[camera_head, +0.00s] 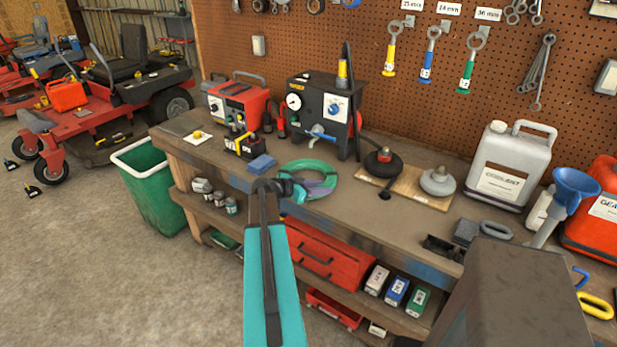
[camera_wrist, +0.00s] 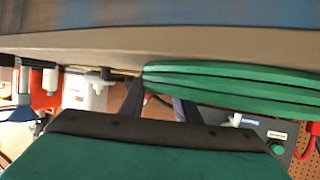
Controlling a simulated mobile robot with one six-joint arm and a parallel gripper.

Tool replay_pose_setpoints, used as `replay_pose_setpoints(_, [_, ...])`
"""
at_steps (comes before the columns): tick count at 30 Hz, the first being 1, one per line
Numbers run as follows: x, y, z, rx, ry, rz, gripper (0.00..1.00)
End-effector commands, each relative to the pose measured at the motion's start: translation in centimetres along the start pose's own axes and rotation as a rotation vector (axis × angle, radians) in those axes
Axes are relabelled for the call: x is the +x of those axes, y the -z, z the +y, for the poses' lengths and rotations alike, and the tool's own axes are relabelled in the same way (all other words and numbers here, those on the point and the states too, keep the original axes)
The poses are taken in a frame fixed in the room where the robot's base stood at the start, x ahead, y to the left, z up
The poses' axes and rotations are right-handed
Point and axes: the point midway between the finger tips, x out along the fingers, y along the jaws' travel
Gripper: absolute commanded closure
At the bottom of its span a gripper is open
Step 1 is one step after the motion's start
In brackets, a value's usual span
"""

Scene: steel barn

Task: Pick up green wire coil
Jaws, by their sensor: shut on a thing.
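The green wire coil (camera_head: 304,165) is a flat ring at the front part of the workbench top (camera_head: 385,212). My gripper (camera_head: 298,189) reaches it from the near side and is shut on its near part. In the wrist view, which looks upside down, the stacked green turns of the coil (camera_wrist: 235,88) lie close against the bench surface, beside my dark fingers (camera_wrist: 158,98). I cannot tell whether the coil still touches the bench. My gripper hides part of the ring's near side.
A blue cloth (camera_head: 261,164) lies left of the coil, and a black welder-like box (camera_head: 318,110) stands behind it. A wooden board (camera_head: 408,188) with two round tools is to the right. A white coolant jug (camera_head: 507,165) and blue funnel (camera_head: 572,190) stand farther right. A green bin (camera_head: 152,188) is at left.

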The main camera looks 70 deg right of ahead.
Motion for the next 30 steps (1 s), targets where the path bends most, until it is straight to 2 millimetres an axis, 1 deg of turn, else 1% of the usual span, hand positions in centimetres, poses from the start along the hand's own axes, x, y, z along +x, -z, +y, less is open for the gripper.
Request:
replay_pose_setpoints(11, [0.0,0.1,0.2,0.001,-0.005,0.000,1.00])
replay_pose_setpoints(20, [-0.5,1.4,0.2,0.003,-0.003,0.001,1.00])
replay_pose_setpoints(26, [-1.2,3.1,0.1,0.005,-0.002,0.002,1.00])
replay_pose_setpoints(30, [-2.7,2.8,1.5,0.001,-0.002,0.002,1.00])
